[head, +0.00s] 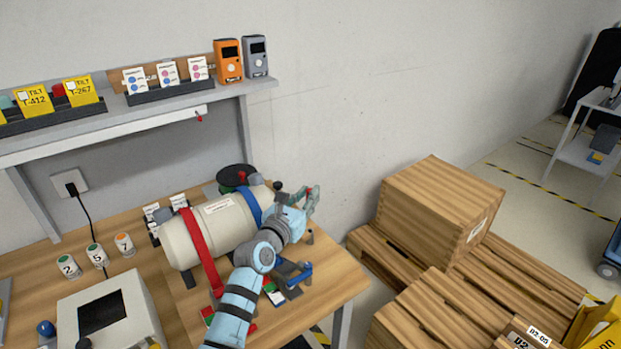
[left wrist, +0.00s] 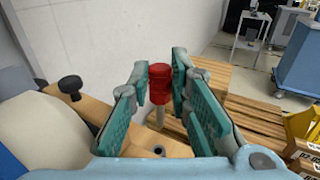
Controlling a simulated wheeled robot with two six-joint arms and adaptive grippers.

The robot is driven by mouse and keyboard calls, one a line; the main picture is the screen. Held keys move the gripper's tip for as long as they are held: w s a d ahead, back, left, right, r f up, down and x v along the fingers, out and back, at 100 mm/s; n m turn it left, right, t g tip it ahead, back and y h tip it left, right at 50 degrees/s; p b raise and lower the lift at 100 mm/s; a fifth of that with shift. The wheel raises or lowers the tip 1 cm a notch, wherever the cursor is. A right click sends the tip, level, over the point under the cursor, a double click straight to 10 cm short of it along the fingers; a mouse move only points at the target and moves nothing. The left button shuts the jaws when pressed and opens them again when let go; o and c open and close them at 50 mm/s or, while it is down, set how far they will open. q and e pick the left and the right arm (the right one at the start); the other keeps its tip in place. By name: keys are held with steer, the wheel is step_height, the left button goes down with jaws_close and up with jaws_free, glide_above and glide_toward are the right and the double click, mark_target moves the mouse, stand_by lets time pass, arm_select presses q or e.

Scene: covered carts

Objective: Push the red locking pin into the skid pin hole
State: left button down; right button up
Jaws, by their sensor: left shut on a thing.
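The red locking pin (left wrist: 159,84) stands upright between the teal finger pads of my left gripper (left wrist: 163,92) in the left wrist view, red head up and grey shaft down. The gripper also shows in the head view (head: 310,199), beyond the right end of the cream cylinder (head: 216,228); the pin is not clear there. A small dark round hole (left wrist: 158,150) shows in the wooden surface (left wrist: 178,149) nearer the wrist camera. I cannot tell for sure that it is the skid pin hole. The shaft's lower tip is hard to make out. My right gripper is out of view.
Red (head: 201,250) and blue (head: 248,205) straps cross the cylinder on the wooden bench (head: 180,325). A black knob (left wrist: 70,84) stands left of the gripper. A wooden crate (head: 440,207) on pallets stands right of the bench. A shelf (head: 120,122) hangs above.

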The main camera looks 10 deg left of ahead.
arm_select(q)
steer(key=shift+w+f, duration=0.1)
steer(key=shift+w, duration=0.6)
steer(key=shift+w+d, duration=0.2)
steer(key=shift+w, duration=0.1)
steer(key=f+b, duration=0.1)
steer(key=s+f+b, duration=0.1)
steer(key=f, duration=0.1)
steer(key=s+f+b, duration=0.1)
steer(key=b, duration=0.1)
steer(key=shift+a+f, duration=0.3)
steer(key=shift+f, duration=0.1)
steer(key=shift+s, duration=0.1)
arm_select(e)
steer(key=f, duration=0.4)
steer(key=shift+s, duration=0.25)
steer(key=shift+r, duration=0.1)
